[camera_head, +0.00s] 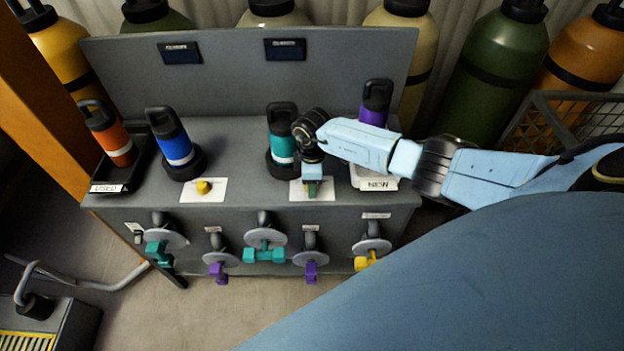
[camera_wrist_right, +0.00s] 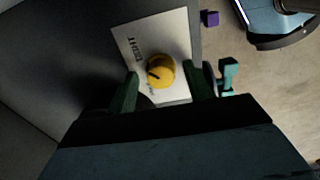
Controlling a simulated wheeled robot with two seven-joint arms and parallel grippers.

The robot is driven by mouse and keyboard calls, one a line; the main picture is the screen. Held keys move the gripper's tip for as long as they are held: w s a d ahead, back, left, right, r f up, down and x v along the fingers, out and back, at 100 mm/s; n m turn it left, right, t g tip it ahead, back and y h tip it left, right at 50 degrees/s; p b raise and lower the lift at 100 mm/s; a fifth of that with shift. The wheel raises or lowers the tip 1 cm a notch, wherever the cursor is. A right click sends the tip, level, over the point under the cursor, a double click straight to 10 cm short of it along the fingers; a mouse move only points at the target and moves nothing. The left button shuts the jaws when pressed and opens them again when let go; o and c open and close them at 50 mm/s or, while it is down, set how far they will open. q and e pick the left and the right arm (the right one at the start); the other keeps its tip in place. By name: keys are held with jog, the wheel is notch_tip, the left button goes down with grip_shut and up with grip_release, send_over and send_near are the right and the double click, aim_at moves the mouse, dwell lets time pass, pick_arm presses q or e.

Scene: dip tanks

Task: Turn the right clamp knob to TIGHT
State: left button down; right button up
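The right clamp knob sits on a white plate (camera_head: 298,194) on the bench top, mostly hidden under my right gripper (camera_head: 313,188) in the head view. In the right wrist view the yellow round knob (camera_wrist_right: 161,71) is plain, with a dark pointer mark on its left side. The plate (camera_wrist_right: 168,30) has lettering reading TIGHT at its upper left and a smaller, unreadable label lower down. The mark points left, between the two labels. My right gripper's green fingers (camera_wrist_right: 163,80) are apart, one on each side of the knob; I cannot tell whether they touch it. My left gripper is not visible.
Another yellow knob (camera_head: 204,187) is on a plate to the left. Teal (camera_head: 282,133), blue (camera_head: 172,137), orange (camera_head: 109,132) and purple (camera_head: 376,102) bottles stand around the plates. Coloured valve handles (camera_head: 264,254) project from the bench front. Gas cylinders (camera_head: 498,67) stand behind.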

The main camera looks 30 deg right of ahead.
notch_tip(320, 180, up, 14)
jog(key=p, duration=0.1)
jog(key=shift+f, duration=0.25)
dwell(0.6)
